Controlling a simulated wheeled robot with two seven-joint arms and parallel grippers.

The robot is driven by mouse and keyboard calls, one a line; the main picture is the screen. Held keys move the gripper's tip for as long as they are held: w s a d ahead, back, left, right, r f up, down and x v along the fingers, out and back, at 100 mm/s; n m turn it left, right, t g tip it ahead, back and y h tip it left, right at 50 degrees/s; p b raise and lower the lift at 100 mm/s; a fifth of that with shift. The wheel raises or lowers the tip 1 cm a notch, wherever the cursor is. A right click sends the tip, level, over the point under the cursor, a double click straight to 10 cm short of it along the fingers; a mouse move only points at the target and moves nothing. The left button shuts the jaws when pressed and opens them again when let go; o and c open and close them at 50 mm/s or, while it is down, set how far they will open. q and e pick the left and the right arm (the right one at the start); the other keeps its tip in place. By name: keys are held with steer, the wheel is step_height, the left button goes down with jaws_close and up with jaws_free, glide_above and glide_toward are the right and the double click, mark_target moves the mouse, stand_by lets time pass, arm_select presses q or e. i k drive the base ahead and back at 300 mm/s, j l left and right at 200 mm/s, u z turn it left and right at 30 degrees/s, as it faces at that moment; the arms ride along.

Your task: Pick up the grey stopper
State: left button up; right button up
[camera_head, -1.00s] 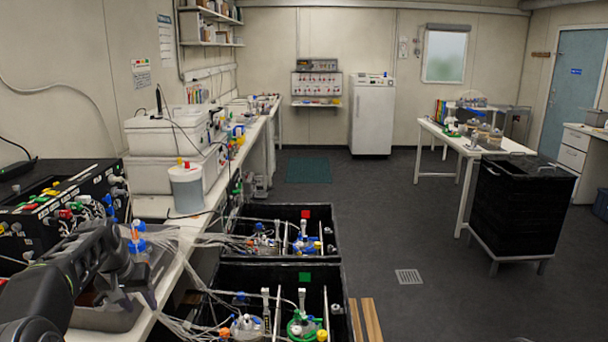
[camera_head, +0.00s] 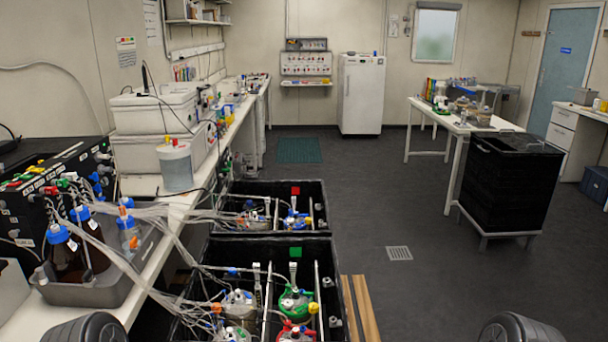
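I cannot single out the grey stopper with certainty. Small grey fittings (camera_head: 335,321) show at the right side of the near black box (camera_head: 215,251), too small to identify. That box holds several glass vessels, one with a green ring (camera_head: 297,302) and one with a red collar (camera_head: 296,330). Neither gripper is in view. Only dark rounded parts of my own arms show at the bottom left and bottom right edges.
A grey tray (camera_head: 105,292) with blue-capped bottles stands on the left bench, with clear tubes running to the boxes. A second black box (camera_head: 318,183) stands behind. A black bin (camera_head: 512,190) is at right.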

mark_target(40, 272)
steer(key=u, duration=1.5)
